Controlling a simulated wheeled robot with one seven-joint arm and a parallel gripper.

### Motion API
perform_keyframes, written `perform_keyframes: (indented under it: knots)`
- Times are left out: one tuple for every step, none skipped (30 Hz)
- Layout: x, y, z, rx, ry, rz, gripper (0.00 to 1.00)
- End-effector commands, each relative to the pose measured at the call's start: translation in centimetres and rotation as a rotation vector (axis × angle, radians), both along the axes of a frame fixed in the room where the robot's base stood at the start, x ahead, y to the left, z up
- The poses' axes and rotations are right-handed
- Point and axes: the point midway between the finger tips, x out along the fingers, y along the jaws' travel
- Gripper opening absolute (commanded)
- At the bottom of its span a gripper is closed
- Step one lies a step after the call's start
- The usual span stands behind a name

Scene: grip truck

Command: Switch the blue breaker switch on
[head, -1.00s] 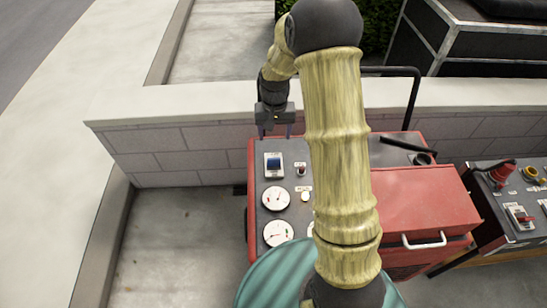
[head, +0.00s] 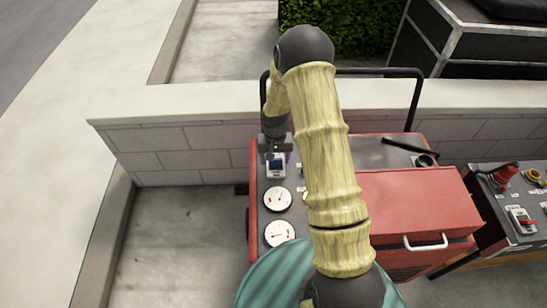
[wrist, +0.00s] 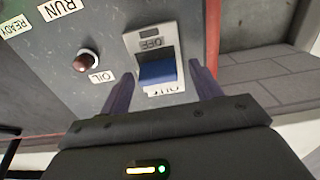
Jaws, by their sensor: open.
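The blue breaker switch (wrist: 157,72) sits in a pale plate on the grey panel of the red machine. In the wrist view an OFF label is above it and another label, partly cut off, is below it. I cannot tell for sure which way the rocker is set. My gripper (wrist: 163,76) is open and empty, with one finger on each side of the switch plate's lower part. I cannot tell whether the fingers touch it. In the head view my gripper (head: 275,152) is over the far edge of the switch (head: 276,168) and covers part of it.
A dark red OIL knob (wrist: 87,60) is left of the switch in the wrist view. Two round gauges (head: 278,199) lie nearer on the panel. A black rail (head: 415,100) and a low block wall (head: 190,150) stand behind. Another control panel (head: 510,215) is at the right.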

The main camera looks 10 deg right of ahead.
Motion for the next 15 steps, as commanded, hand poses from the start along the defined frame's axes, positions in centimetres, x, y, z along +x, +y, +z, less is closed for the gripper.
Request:
perform_keyframes:
  knots:
    - [0.00, -0.12, 0.01, 0.000, 0.000, -0.002, 0.64]
    - [0.00, -0.13, 0.01, 0.000, 0.000, -0.003, 0.64]
    - [-0.01, -0.14, 0.02, 0.000, 0.000, -0.003, 0.62]
    - [0.00, -0.12, 0.02, 0.000, 0.000, -0.002, 0.56]
    - [-0.01, -0.10, 0.02, 0.000, 0.000, -0.002, 0.50]
    - [-0.01, -0.05, 0.03, 0.000, 0.000, -0.001, 0.42]
    - [0.00, -0.01, 0.03, 0.000, 0.000, 0.000, 0.36]
    - [-0.02, 0.02, 0.03, 0.000, 0.000, 0.000, 0.30]
    - [-0.02, 0.06, 0.04, -0.001, 0.001, 0.001, 0.22]
    - [-0.02, 0.10, 0.04, -0.001, 0.001, 0.002, 0.19]
    - [-0.03, 0.12, 0.04, -0.001, 0.001, 0.003, 0.19]
    - [-0.04, 0.15, 0.04, -0.001, 0.001, 0.003, 0.19]
    - [-0.04, 0.17, 0.05, -0.001, 0.002, 0.004, 0.19]
    - [-0.03, 0.19, 0.05, -0.001, 0.003, 0.004, 0.19]
    - [-0.03, 0.20, 0.07, -0.001, 0.007, 0.005, 0.19]
